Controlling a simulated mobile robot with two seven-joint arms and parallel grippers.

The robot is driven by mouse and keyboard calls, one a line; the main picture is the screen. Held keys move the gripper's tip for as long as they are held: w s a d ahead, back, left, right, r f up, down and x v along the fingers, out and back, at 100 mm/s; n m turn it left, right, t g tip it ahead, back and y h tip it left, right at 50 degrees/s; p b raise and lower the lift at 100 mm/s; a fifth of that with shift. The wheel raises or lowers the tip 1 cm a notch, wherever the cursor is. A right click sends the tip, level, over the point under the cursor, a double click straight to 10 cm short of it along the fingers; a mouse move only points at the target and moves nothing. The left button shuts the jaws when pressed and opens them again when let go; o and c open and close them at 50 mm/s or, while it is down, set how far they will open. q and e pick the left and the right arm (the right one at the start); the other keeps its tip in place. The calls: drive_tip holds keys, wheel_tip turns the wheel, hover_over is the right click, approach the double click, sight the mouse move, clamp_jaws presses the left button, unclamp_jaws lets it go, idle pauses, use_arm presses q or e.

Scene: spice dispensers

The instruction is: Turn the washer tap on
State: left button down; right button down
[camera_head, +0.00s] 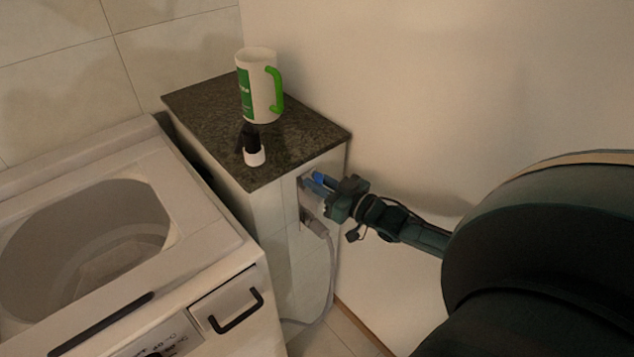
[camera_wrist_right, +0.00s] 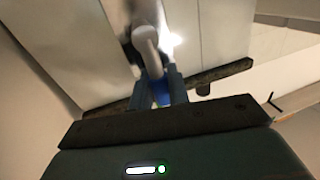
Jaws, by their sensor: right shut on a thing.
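The washer tap (camera_head: 307,187) sits on the tiled side of the ledge, below the stone top, with a grey hose (camera_head: 331,262) running down from it. My right gripper (camera_head: 317,183) reaches it from the right. In the right wrist view, the tap's grey metal body (camera_wrist_right: 144,40) leads down to a bright blue handle (camera_wrist_right: 159,90). The fingers of my right gripper (camera_wrist_right: 158,85) stand on both sides of this handle and are shut on it. The fingers partly hide the handle. My left gripper is in neither view.
A top-loading washer (camera_head: 215,225) with an open drum stands at the left. The dark stone ledge (camera_head: 205,110) bears a white and green mug (camera_head: 255,95) and a small black and white bottle (camera_head: 254,157). A plain wall (camera_head: 400,90) rises close behind my right gripper.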

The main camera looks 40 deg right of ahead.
drive_tip(key=shift+d, duration=0.1)
idle(0.3)
drive_tip(key=c, duration=1.4)
unclamp_jaws()
drive_tip(key=v, duration=1.3)
